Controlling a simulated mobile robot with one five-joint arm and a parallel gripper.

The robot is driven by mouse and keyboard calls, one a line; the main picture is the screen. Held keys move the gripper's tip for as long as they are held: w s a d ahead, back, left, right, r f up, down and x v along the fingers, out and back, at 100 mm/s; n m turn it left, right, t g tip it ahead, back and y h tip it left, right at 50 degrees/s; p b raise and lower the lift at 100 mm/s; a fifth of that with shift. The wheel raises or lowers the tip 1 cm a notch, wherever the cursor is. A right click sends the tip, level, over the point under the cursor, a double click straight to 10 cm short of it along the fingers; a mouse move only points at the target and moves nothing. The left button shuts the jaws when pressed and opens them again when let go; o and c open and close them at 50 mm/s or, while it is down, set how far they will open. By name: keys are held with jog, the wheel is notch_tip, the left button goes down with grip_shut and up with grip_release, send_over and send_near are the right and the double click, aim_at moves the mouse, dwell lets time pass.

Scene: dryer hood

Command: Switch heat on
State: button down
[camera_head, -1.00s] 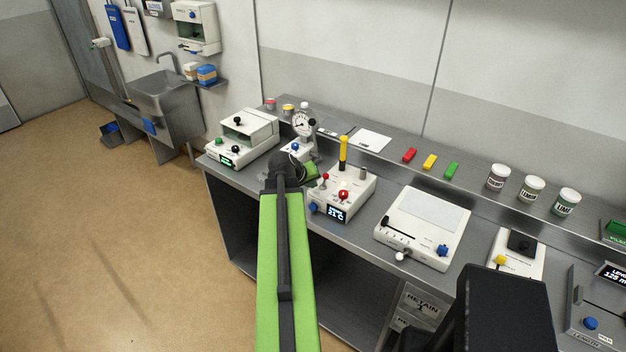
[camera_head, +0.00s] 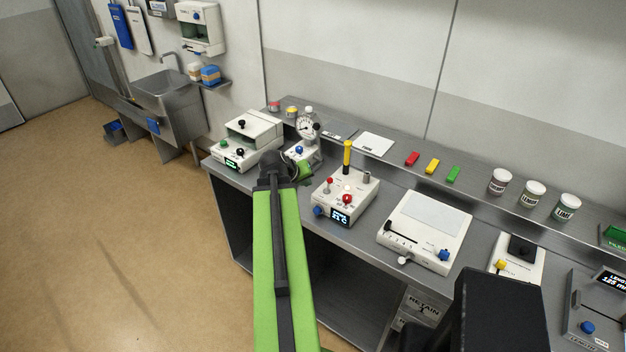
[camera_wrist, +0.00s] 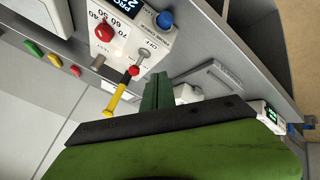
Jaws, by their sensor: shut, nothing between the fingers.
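The white heater unit (camera_head: 343,200) stands on the bench with a lit display, a red knob (camera_head: 347,200), a blue knob (camera_head: 318,211) and a yellow-handled post (camera_head: 347,155). A red-tipped toggle lever (camera_head: 328,183) stands at its left side. In the wrist view the lever's red tip (camera_wrist: 134,70) shows beside an OFF label, with the red knob (camera_wrist: 104,32) and its number scale nearby. My gripper (camera_wrist: 160,78) is shut and empty, close beside the lever on its right in the wrist view; contact cannot be told. In the head view my arm partly hides my gripper (camera_head: 305,172).
A white hooded unit (camera_head: 247,140) and a gauge stand (camera_head: 308,132) are on the left. A flat-topped white device (camera_head: 425,230) stands to the right. Coloured blocks (camera_head: 432,166) and jars (camera_head: 532,194) sit on the rear ledge.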

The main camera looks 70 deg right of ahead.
notch_tip(320, 180, up, 10)
jog(key=s+d+p, duration=0.1)
jog(key=p, duration=0.7)
jog(key=shift+d, duration=0.2)
jog(key=shift+s+f, duration=0.1)
